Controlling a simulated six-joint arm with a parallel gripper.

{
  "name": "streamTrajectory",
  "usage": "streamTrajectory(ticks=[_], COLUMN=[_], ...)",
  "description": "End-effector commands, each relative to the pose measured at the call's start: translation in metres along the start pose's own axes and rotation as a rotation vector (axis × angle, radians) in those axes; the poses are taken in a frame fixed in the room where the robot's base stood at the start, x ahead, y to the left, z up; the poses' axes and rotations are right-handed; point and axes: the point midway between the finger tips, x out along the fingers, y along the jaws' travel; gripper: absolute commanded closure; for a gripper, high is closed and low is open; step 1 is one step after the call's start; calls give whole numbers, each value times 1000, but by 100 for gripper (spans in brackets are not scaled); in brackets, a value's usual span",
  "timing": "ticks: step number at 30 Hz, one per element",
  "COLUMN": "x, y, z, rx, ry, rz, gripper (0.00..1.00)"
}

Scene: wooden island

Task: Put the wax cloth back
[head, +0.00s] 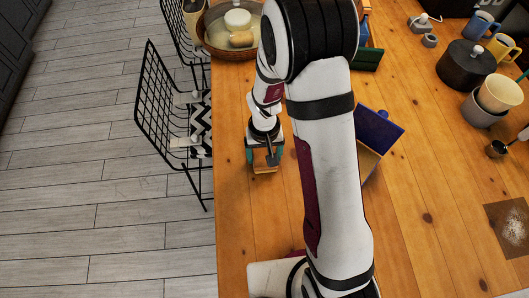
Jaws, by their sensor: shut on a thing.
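My gripper (264,159) points down over the left part of the wooden island, close to its left edge. It is shut on a small tan-orange thing with some teal at its sides, which I take to be the wax cloth (265,169). Its shape is mostly hidden by the fingers, and I cannot tell whether it touches the tabletop. A blue box or holder (380,127) with a tan side stands tilted to the right of my gripper, partly behind my arm.
A round basket (210,42) stands at the far left, and a green tray (367,59) lies beyond the blue box. A black pot (467,66), stacked bowls (499,94) and mugs crowd the right. A floury board (509,228) lies lower right. Wire chairs (157,100) flank the left edge.

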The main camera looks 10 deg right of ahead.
Motion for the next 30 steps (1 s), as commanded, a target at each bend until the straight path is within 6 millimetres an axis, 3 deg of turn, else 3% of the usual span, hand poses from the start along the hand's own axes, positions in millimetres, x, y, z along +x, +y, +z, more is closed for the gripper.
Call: streamTrajectory(ticks=[1, 4, 14, 17, 24, 30], x=[1, 1, -8, -26, -90, -121], y=[0, 0, 0, 0, 0, 0], z=[0, 0, -1, -1, -2, 0], rx=[0, 0, -1, -1, -1, 3], ry=[-1, 0, 3, 5, 7, 3], rz=[0, 0, 0, -1, -1, -1], gripper=[18, 0, 0, 0, 0, 0])
